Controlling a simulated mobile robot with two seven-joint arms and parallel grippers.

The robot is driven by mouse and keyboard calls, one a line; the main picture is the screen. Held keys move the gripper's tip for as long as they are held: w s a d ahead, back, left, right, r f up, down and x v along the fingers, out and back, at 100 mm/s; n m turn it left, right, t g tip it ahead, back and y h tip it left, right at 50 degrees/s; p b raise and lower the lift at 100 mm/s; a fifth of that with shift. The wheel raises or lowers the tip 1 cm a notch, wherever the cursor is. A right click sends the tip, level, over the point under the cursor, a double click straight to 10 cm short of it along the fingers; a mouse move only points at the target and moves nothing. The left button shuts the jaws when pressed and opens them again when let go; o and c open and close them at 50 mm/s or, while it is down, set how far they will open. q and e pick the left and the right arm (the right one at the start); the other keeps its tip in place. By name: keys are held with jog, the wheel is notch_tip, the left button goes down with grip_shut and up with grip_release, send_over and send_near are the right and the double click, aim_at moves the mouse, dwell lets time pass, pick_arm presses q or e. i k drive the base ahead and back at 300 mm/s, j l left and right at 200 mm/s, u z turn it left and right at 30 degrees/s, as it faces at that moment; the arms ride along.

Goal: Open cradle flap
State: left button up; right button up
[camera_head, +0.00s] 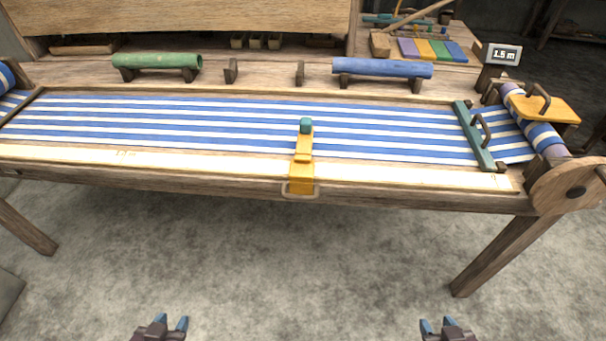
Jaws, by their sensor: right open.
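A yellow flap (553,109) with a dark handle (541,97) lies at the right end of the loom, over the striped cloth roll (547,139). It looks roughly flat, and what is under it is hidden. My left gripper (172,324) is at the bottom edge, left of centre, open and empty. My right gripper (437,326) is at the bottom edge, right of centre, open and empty. Both are in front of the loom, apart from it and far from the flap.
Blue-and-white cloth (220,120) spans the loom. A yellow slider (303,165) sits on the front rail, and a green bar (474,136) with a handle crosses the cloth. Green (160,61) and blue (385,68) rolls rest behind. A display (503,55) reads 1.5 m. The floor ahead is clear.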

aim_at(544, 108)
jog(key=z, duration=1.3)
jog(key=i+l+u, duration=0.1)
jog(key=u, duration=0.7)
jog(key=l+u, duration=0.3)
jog(key=i+l+u, duration=0.1)
jog(key=l+u, duration=0.25)
jog(key=l, duration=0.15)
jog(key=l+u, duration=0.15)
jog(key=l, duration=0.7)
